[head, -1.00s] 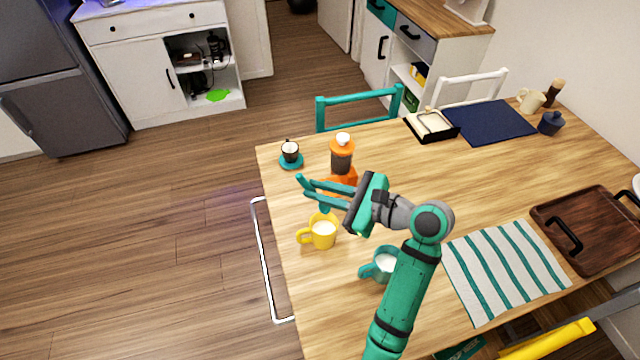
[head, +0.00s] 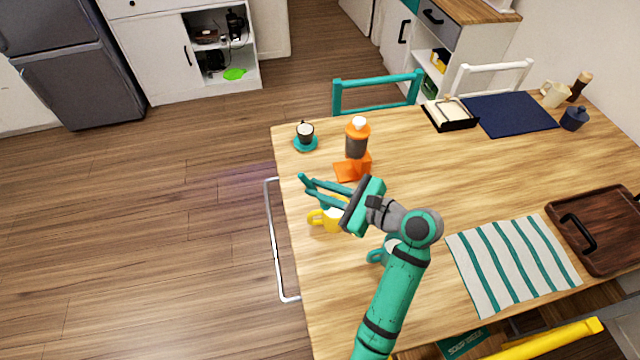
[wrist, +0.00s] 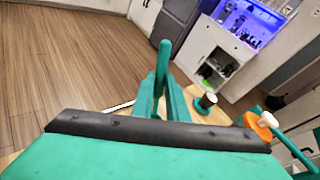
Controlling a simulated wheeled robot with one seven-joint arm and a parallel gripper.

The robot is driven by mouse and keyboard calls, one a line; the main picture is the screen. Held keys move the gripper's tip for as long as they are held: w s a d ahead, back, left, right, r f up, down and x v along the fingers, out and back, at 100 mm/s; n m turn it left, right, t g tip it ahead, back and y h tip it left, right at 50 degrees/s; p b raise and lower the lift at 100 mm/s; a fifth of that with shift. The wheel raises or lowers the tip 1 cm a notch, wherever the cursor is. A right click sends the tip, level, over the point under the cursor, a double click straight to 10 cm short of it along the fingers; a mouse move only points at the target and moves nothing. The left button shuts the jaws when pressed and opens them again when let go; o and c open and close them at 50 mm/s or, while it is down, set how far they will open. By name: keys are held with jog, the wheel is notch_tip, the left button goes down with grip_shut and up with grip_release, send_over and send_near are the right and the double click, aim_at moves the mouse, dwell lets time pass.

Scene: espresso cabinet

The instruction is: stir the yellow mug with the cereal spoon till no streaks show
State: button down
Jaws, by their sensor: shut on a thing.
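The yellow mug (head: 331,224) stands near the table's left edge, handle to the left. Its pale contents show only in part behind my gripper, so I cannot tell if there are streaks. My gripper (head: 320,189) is just above the mug, shut on a teal spoon (head: 304,179). The spoon's handle end sticks up past the fingers and shows upright in the wrist view (wrist: 164,55), between the fingertips (wrist: 160,92). The spoon's lower end is by the mug's opening; I cannot tell whether it is inside.
A teal mug (head: 376,256) stands close by, partly behind my arm. An orange-topped jar (head: 357,140) on an orange stand and a small cup on a teal saucer (head: 306,144) are behind. A striped cloth (head: 512,262) and a brown tray (head: 600,230) lie right.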

jog(key=w+d+f, duration=0.1)
jog(key=d+f, duration=0.2)
jog(key=f, duration=0.5)
dwell(0.6)
jog(key=shift+d, duration=0.15)
dwell(0.4)
